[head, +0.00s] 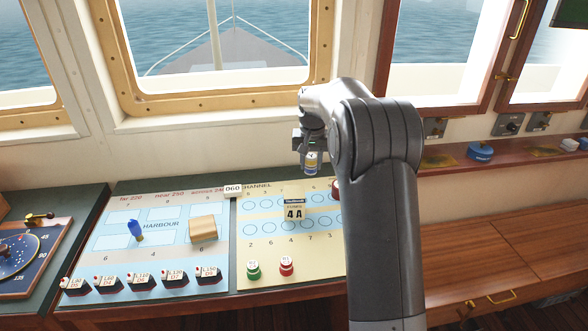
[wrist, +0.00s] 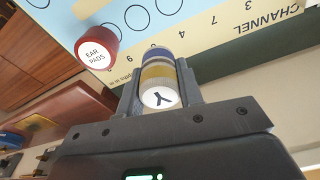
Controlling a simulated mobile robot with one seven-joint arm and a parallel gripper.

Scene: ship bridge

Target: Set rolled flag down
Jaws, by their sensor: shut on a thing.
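The rolled flag (head: 311,163) is a short cylinder with blue, yellow and grey bands. In the wrist view the flag (wrist: 158,84) shows a white end marked Y, facing the camera. My gripper (head: 310,152) is shut on it, with one finger on each side, as the wrist view of my gripper (wrist: 160,82) shows. It holds the flag near the far right of the pale channel board (head: 262,252), which has rows of blue circles. In the head view the flag appears in front of the wall below the window. Its far end is hidden.
The red ear pads tub (wrist: 97,47) stands near the flag. The harbour board (head: 118,262) holds a wooden block (head: 203,229) and several small ships.

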